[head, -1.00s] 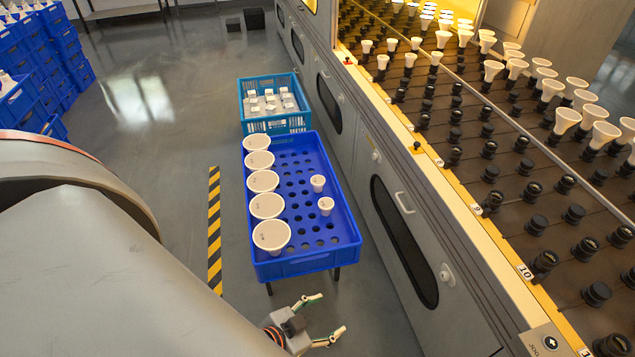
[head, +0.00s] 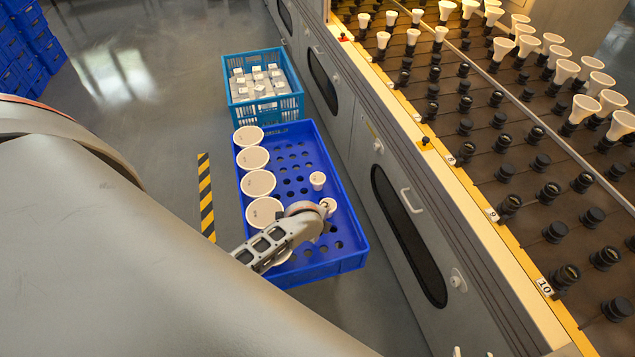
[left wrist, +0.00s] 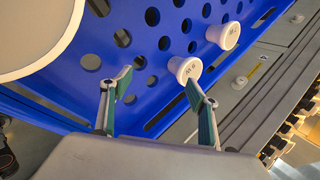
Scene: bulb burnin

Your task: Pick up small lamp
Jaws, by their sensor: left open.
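Two small white lamps stand in the blue tray: a farther one (head: 317,180) and a nearer one (head: 328,205). Both show in the left wrist view, one (left wrist: 185,68) just beyond the right fingertip and one (left wrist: 223,35) farther up and right. My left gripper (left wrist: 160,84) is open and empty, its fingertips spread over the tray. In the head view my left wrist reaches over the tray's front left part, close to the nearer small lamp and partly covering it. The fingertips are not clear there. My right gripper cannot be made out.
Large white lamps (head: 260,183) line the left side of the blue tray (head: 352,258); one (left wrist: 28,30) is close left of my gripper. A light-blue crate (head: 235,117) stands behind. A cabinet with a socket conveyor (head: 520,180) runs along the right.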

